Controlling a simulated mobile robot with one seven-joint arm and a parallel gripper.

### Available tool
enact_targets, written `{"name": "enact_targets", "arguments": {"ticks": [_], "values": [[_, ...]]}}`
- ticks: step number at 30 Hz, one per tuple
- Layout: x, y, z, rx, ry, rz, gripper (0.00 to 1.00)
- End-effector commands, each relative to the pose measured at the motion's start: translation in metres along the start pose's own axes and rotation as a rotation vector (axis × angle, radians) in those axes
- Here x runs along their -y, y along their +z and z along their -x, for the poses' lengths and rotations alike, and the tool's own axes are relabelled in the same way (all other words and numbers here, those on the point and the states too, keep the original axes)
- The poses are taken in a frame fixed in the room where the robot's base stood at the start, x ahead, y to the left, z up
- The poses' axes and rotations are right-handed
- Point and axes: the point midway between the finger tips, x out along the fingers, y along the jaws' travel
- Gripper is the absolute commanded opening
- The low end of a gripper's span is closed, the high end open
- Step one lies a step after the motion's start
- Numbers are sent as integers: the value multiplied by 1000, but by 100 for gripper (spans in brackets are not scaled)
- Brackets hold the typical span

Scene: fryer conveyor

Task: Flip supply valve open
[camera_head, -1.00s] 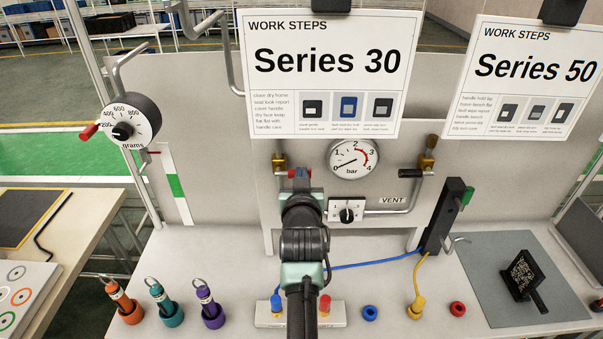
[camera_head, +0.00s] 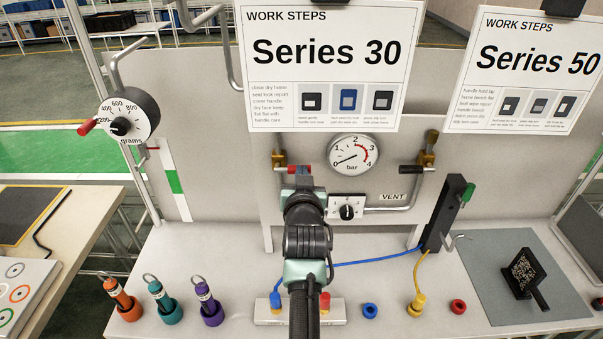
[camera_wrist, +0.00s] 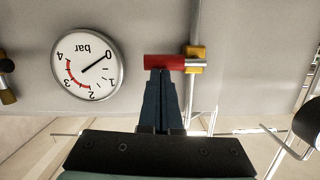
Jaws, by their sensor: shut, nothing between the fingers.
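The supply valve, a brass body (camera_head: 280,160) with a red handle (camera_head: 302,169), is on the panel left of the gauge. Its handle lies level, pointing right. In the wrist view, which is upside down, the red handle (camera_wrist: 165,62) sticks out sideways from the brass body (camera_wrist: 196,54). My gripper (camera_head: 303,181) is shut and empty, right at the handle. In the wrist view its fingertips (camera_wrist: 163,73) are together at the handle's edge; whether they touch it I cannot tell.
The pressure gauge (camera_head: 353,156) reads near 0. A selector knob (camera_head: 347,211) sits below it. The vent valve (camera_head: 427,158) with a black handle is to the right. A Series 30 sign (camera_head: 322,65) hangs above. Plugs and sockets line the bench (camera_head: 240,260).

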Motion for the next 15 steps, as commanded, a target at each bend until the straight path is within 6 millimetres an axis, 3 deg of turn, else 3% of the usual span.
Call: {"name": "enact_targets", "arguments": {"ticks": [15], "values": [[0, 8, -2, 0, -23, -116, 0]]}}
